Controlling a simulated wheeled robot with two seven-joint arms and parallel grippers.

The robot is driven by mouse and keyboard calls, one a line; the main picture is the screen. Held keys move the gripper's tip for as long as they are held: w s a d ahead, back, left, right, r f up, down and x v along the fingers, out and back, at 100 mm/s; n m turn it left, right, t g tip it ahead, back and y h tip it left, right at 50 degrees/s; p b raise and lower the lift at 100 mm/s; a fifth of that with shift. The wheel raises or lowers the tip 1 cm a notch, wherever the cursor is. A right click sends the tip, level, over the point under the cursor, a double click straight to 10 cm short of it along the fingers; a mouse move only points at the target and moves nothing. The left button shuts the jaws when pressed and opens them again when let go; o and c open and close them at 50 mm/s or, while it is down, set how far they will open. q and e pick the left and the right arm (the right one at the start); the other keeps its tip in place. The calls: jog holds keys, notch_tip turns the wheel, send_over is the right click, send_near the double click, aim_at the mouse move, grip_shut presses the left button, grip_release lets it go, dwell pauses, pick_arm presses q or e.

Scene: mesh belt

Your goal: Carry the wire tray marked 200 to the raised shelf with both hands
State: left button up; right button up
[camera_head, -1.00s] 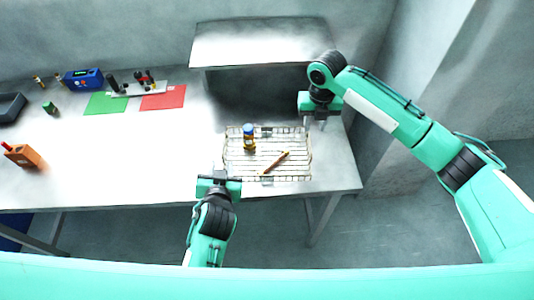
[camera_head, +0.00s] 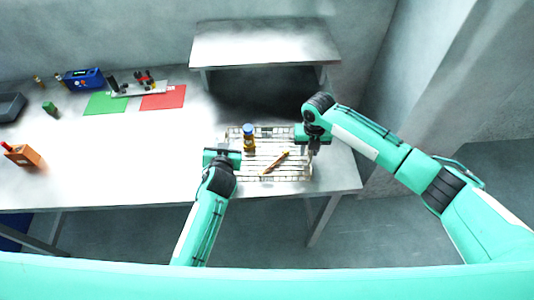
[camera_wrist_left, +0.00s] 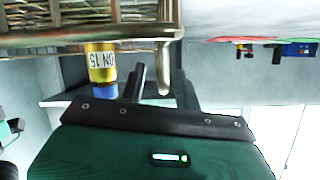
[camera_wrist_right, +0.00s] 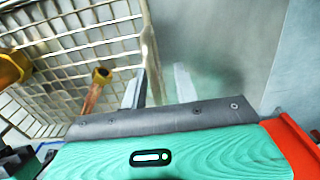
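The wire tray (camera_head: 290,177) lies on the bench at its right end; I cannot read a 200 on it. A yellow bottle with a blue cap (camera_head: 249,138) stands in it, and a brown-orange tool (camera_head: 275,163) lies in it. My left gripper (camera_head: 228,164) is at the tray's left side. In the left wrist view its open fingers (camera_wrist_left: 162,88) stand either side of the tray's end wire. My right gripper (camera_head: 313,150) is at the tray's right side. In the right wrist view its fingers (camera_wrist_right: 158,88) are apart, with the tray's side rim between them.
The raised shelf (camera_head: 262,45) stands behind the tray, its top bare. A green mat (camera_head: 104,104), a red mat (camera_head: 163,98), a blue box (camera_head: 83,79) and an orange block (camera_head: 24,156) are at the left. The bench between them and the tray is clear.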

pick_arm(q)
jog(key=shift+w+f, duration=0.15)
jog(key=shift+w, duration=0.3)
pick_arm(e)
jog(key=shift+f, duration=0.45)
pick_arm(q)
grip_shut()
pick_arm(e)
grip_shut()
pick_arm(q)
jog(key=shift+r, duration=0.2)
pick_arm(e)
jog(key=shift+w+r, duration=0.1)
jog(key=shift+r, duration=0.1)
